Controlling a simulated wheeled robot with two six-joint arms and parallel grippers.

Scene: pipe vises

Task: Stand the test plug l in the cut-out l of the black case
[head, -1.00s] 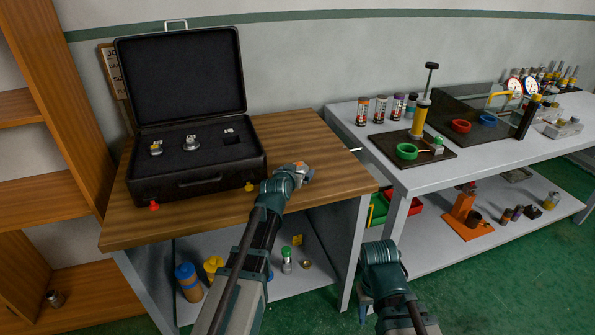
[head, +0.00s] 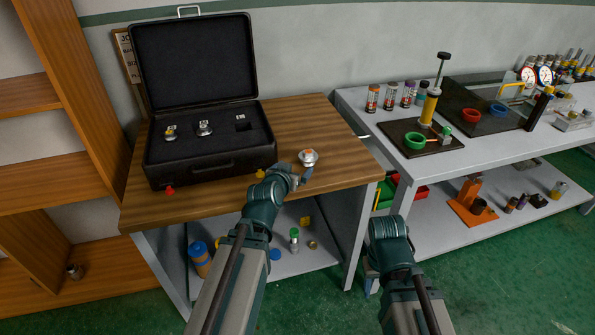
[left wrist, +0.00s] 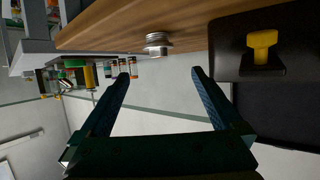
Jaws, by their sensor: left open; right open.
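Two other metal plugs (head: 204,128) (head: 171,133) sit in the case. The wooden bench top (head: 330,135) is clear right of the plug. A grey bench (head: 360,101) with tools and cans stands at right.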

